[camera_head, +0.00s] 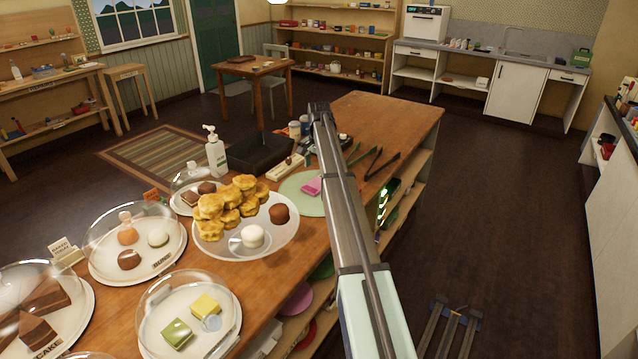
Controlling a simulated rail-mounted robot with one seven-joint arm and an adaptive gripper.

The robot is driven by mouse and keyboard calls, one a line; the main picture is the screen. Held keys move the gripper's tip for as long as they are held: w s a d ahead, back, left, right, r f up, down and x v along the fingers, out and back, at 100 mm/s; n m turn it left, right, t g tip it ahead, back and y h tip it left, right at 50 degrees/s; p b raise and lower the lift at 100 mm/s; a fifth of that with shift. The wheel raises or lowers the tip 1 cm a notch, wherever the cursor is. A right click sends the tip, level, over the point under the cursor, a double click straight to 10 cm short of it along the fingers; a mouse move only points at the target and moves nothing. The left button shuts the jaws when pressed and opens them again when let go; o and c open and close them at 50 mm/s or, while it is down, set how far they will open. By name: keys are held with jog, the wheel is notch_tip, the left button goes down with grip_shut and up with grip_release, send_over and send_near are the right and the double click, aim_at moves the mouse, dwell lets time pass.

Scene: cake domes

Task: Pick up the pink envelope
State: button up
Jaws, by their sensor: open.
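A small flat pink item (311,186), which looks like the pink envelope, lies on a pale green round mat (292,195) on the wooden counter. My arm rises from the bottom of the picture and passes just right of the pink item, covering the mat's right part. My gripper (319,108) is the dark end at the top of the arm, beyond the pink item in the picture and apart from it. It is open; its fingers are small and I see nothing held in it.
A glass stand (277,240) heaped with yellow pastries stands left of the mat, near several domed cake plates. A pump bottle (215,152), a black box (259,151) and black tongs (378,163) are nearby. The counter's far right end (400,115) is clear.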

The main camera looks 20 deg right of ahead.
aim_at(319, 182)
jog(key=shift+w+d+f+p, duration=0.1)
jog(key=shift+f+p, duration=0.55)
jog(key=shift+f, duration=0.7)
jog(key=shift+w+d+f+p, duration=0.1)
jog(key=shift+f+p, duration=0.55)
jog(key=shift+f, duration=0.65)
jog(key=shift+a, duration=0.1)
jog(key=c, duration=1.2)
